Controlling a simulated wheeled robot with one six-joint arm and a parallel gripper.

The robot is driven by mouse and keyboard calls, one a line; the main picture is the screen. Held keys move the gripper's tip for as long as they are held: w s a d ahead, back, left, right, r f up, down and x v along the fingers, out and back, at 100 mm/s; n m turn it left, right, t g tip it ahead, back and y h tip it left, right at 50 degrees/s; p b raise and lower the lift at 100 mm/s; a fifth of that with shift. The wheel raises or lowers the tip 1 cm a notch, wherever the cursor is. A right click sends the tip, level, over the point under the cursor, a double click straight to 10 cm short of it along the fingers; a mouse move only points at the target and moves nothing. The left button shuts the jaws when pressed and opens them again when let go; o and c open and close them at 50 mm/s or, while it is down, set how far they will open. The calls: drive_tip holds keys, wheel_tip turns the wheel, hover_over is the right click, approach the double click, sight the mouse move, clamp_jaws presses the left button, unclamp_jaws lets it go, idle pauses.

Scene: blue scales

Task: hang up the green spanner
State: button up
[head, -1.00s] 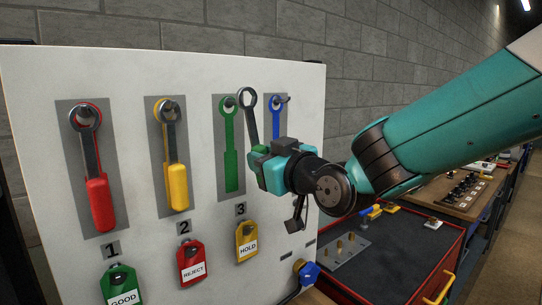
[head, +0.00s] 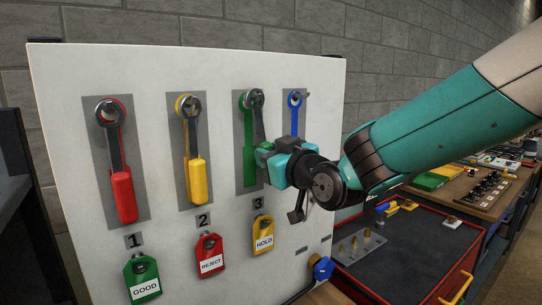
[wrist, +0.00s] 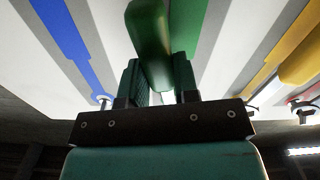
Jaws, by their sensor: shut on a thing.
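The green spanner has a dark metal ring and shank (head: 259,122) and a green handle (wrist: 150,40). My gripper (head: 265,152) is shut on its handle, and its fingers also show in the wrist view (wrist: 158,85). The spanner stands about upright before the third grey panel, which bears a green spanner outline (head: 248,155). Its ring overlaps the peg at the top of that panel. I cannot tell whether the ring is around the peg or just in front of it. My gripper hides the lower handle in the head view.
A red spanner (head: 122,190) and a yellow spanner (head: 197,180) hang to the left. The blue outline (head: 295,110) to the right has a peg and no spanner. Tags GOOD (head: 144,280), REJECT (head: 210,258) and HOLD (head: 263,235) hang below. A red-edged cart (head: 420,245) stands at right.

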idle(0.3)
drive_tip(key=o, duration=1.1)
idle(0.4)
drive_tip(key=shift+s+d, duration=0.1)
drive_tip(key=shift+b+v, duration=1.9)
drive_tip(key=shift+v, duration=1.5)
clamp_jaws()
